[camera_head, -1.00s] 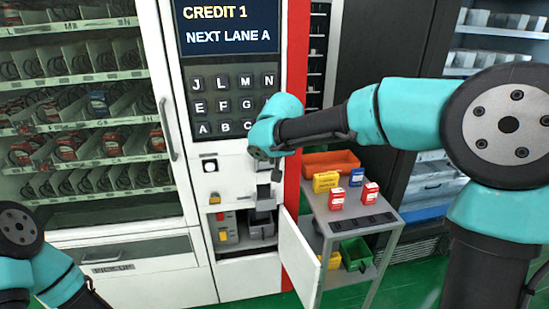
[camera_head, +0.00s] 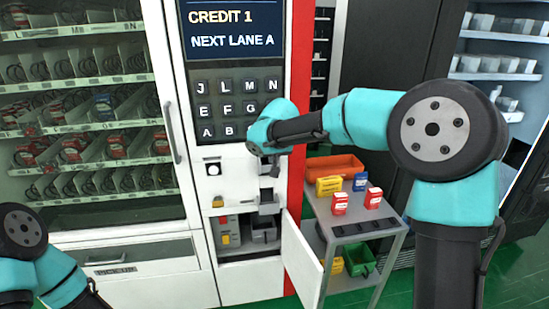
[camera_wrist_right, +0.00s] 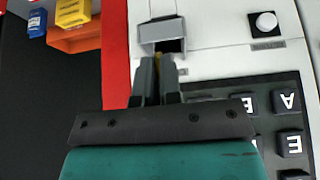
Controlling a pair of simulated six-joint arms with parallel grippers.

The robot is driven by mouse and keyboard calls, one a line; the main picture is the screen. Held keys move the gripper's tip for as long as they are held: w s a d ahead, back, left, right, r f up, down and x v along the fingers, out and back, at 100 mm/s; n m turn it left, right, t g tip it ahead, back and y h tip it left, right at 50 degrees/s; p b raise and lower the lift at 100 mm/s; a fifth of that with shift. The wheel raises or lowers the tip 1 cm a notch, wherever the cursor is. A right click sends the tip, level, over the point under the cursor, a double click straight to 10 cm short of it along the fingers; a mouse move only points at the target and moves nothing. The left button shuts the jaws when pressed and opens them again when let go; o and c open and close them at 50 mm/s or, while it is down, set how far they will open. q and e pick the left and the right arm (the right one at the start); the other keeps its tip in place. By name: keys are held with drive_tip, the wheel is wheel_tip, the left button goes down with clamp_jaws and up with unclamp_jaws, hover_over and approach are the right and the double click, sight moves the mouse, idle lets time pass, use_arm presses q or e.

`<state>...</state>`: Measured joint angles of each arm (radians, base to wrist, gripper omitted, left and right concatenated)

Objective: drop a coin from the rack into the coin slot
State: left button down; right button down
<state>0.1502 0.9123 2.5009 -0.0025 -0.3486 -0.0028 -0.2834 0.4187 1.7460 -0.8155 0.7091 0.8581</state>
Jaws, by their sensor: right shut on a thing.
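In the head view the right gripper (camera_head: 270,167) is in front of the panel, below the letter keypad, and hides the coin. A dark slotted strip, apparently the coin rack (camera_head: 365,228), lies on the grey cart. My left arm shows at the lower left, but its gripper is out of frame.
The screen (camera_head: 232,30) reads CREDIT 1, NEXT LANE A. A small white door (camera_head: 302,258) stands open below the slot. The grey cart (camera_head: 398,222) at right carries red, yellow and blue boxes and an orange bin (camera_head: 335,165).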

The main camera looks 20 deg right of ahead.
drive_tip(key=shift+w+d+f, duration=0.1)
drive_tip(key=shift+w+f, duration=0.55)
drive_tip(key=shift+w, duration=0.45)
drive_tip(key=shift+w+d+f, duration=0.15)
drive_tip(key=shift+w+f, duration=0.55)
drive_tip(key=shift+w, duration=0.45)
drive_tip(key=shift+w+d+f, duration=0.1)
drive_tip(key=shift+w+f, duration=0.55)
drive_tip(key=shift+w, duration=0.45)
drive_tip(key=c, duration=1.2)
unclamp_jaws()
drive_tip(key=shift+r, duration=0.1)
drive_tip(key=v, duration=1.7)
drive_tip(key=shift+s+a, duration=0.1)
